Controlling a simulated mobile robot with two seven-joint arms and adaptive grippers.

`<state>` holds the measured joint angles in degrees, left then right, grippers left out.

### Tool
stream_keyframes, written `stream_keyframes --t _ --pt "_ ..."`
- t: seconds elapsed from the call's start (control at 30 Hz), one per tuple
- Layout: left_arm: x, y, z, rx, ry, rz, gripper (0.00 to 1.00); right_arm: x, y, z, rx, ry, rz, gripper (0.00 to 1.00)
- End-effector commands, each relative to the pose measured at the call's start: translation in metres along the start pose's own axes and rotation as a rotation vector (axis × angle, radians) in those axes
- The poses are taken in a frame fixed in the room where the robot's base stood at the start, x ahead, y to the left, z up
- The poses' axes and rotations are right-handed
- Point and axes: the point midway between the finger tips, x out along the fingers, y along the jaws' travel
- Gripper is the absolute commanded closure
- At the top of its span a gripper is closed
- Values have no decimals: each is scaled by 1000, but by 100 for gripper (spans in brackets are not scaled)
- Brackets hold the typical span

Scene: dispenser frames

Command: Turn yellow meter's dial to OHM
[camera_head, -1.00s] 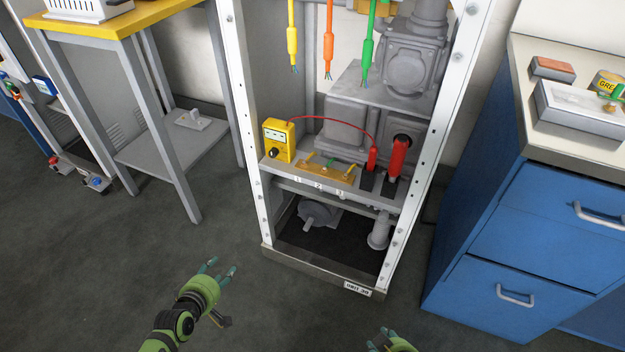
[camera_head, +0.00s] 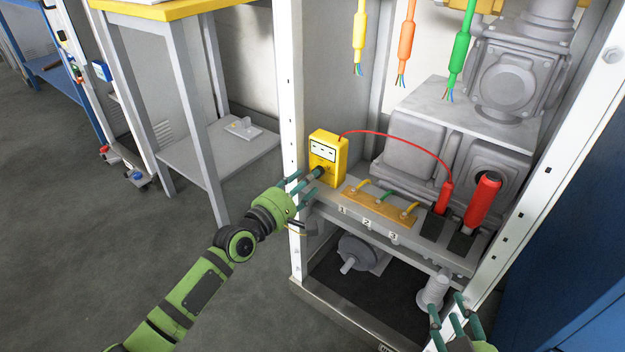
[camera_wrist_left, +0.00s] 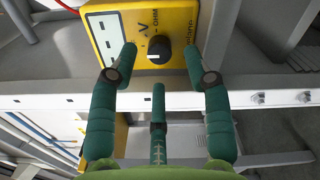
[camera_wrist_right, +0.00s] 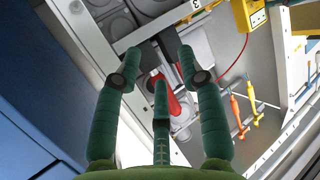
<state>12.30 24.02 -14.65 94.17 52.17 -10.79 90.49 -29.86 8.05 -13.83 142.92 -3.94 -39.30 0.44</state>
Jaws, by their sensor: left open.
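The yellow meter (camera_head: 325,160) stands upright at the left end of the shelf in the frame. Its black dial (camera_wrist_left: 158,50) shows in the left wrist view, beside the printed V and OHM marks. I cannot read clearly which mark the dial points at. My left gripper (camera_head: 305,184) is open, its fingertips at the meter's front. In the left wrist view its two upper fingers (camera_wrist_left: 160,57) lie on either side of the dial, with no clear contact. In the head view the fingers partly hide the dial. My right gripper (camera_head: 452,318) is open and empty, low at the right.
A brass strip (camera_head: 378,204) with small coloured wires lies right of the meter. Frame posts stand on both sides. Yellow, orange and green cables (camera_head: 460,50) hang above.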

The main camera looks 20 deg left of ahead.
Motion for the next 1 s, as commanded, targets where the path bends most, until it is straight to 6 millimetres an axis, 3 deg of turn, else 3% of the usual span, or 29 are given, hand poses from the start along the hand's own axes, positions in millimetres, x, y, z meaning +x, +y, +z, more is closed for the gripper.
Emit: stream_keyframes --t 0.3,0.67,0.73,0.8,1.0 --pt "24 -1 0 2 0 0 51 -2 -10 -43 -10 226 -20 60" --pt "26 0 0 2 0 -1 51 -3 -11 -50 -11 258 -23 60" --pt "26 0 0 2 0 -1 71 -3 -11 -50 -11 258 -23 60" --pt "26 0 0 2 1 -1 99 -3 -11 -50 -11 258 -23 60" --pt "26 0 -1 3 1 -1 100 -3 -11 -50 -11 257 -23 60"
